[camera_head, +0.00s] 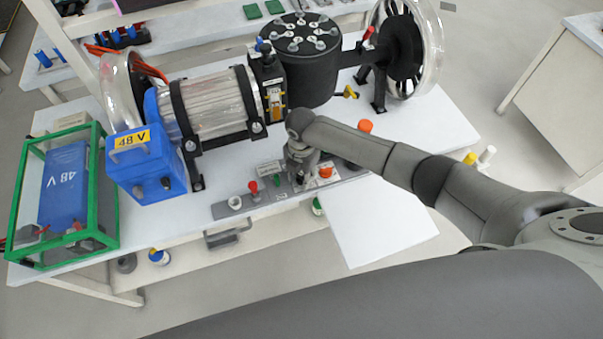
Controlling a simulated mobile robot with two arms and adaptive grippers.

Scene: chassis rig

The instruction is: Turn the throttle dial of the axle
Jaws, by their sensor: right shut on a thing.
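The axle (215,103) is a ribbed clear cylinder in black clamps on the white table, between two wheels. A grey control panel (222,209) runs along the table's front edge. My right gripper (300,182) comes in from the right and points down at the panel, between the red lever and the orange button. It is shut on the throttle dial, which the fingers almost wholly hide; its turn angle cannot be told. My left gripper is not in view.
A blue 48 V box (147,169) stands left of the panel, beside a green-framed case (110,215). A black drum (304,75) and the right wheel (428,45) stand behind. An orange knob (365,126) is close to my right forearm.

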